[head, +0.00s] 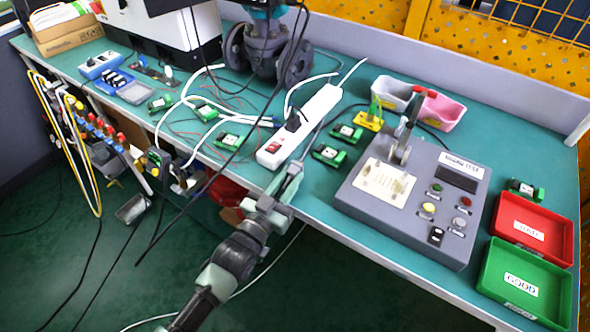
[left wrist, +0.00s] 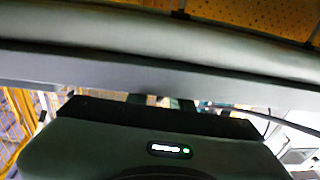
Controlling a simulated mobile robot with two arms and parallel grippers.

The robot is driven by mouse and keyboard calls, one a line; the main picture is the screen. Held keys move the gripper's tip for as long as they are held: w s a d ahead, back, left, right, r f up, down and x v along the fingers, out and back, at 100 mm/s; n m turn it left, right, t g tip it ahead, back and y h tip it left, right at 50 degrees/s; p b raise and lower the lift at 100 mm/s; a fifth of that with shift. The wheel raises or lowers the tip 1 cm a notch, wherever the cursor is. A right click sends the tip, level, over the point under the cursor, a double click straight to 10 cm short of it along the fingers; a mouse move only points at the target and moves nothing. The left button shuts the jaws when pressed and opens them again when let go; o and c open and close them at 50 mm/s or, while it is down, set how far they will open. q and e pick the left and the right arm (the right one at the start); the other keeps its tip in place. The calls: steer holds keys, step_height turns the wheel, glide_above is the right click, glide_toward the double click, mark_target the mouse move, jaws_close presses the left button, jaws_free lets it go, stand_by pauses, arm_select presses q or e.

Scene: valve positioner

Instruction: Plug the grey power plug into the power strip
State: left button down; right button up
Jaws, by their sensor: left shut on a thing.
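The white power strip (head: 318,112) lies slantwise on the green bench, its red switch end toward the front edge. A black plug (head: 293,121) sits in one of its sockets. My left gripper (head: 293,172) is at the bench's front edge, just beside the switch end of the strip. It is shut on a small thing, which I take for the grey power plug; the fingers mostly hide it. A grey cord runs up along the strip's right side from near the fingers. The left wrist view shows only the gripper housing and a blurred background. My right gripper is not in view.
A grey control box (head: 412,205) stands right of the strip, with a red tray (head: 533,228) and a green tray (head: 524,283) beyond it. Small green modules (head: 328,154) lie close to the strip. White and black cables cross the bench on the left.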

arm_select(q)
steer(key=shift+s+a+r+p, duration=0.3)
steer(key=shift+s+r+p, duration=0.15)
steer(key=shift+p, duration=0.25)
steer(key=shift+s+a+r+p, duration=0.35)
steer(key=shift+s+p, duration=0.2)
steer(key=shift+p, duration=0.1)
steer(key=shift+s+a+r+p, duration=0.4)
steer(key=shift+s+r+p, duration=0.1)
steer(key=shift+s+p, duration=0.25)
steer(key=shift+s+a+r+p, duration=0.4)
steer(key=shift+s+r+p, duration=0.15)
steer(key=shift+p, duration=0.3)
